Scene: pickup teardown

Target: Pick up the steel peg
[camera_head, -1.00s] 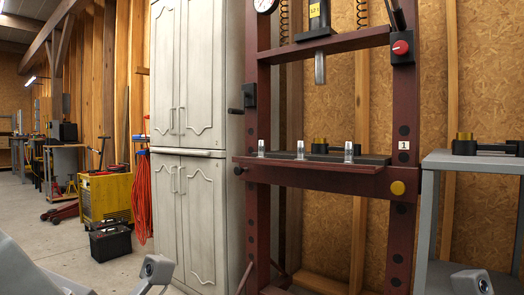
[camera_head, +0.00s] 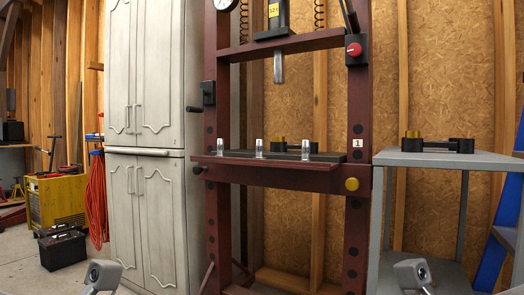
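Several small upright silver cylinders that look like steel pegs stand along the front shelf of the dark red press: a left peg (camera_head: 220,147), a middle peg (camera_head: 259,148) and a right peg (camera_head: 305,150). I cannot tell which one is the named peg. My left gripper (camera_head: 103,275) shows only in part at the bottom left edge, and my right gripper (camera_head: 412,274) only in part at the bottom right. Both are well below and apart from the pegs. Their fingers cannot be made out.
The press frame (camera_head: 358,215) has a steel ram (camera_head: 279,68) above the shelf. A white cabinet (camera_head: 150,215) stands left.

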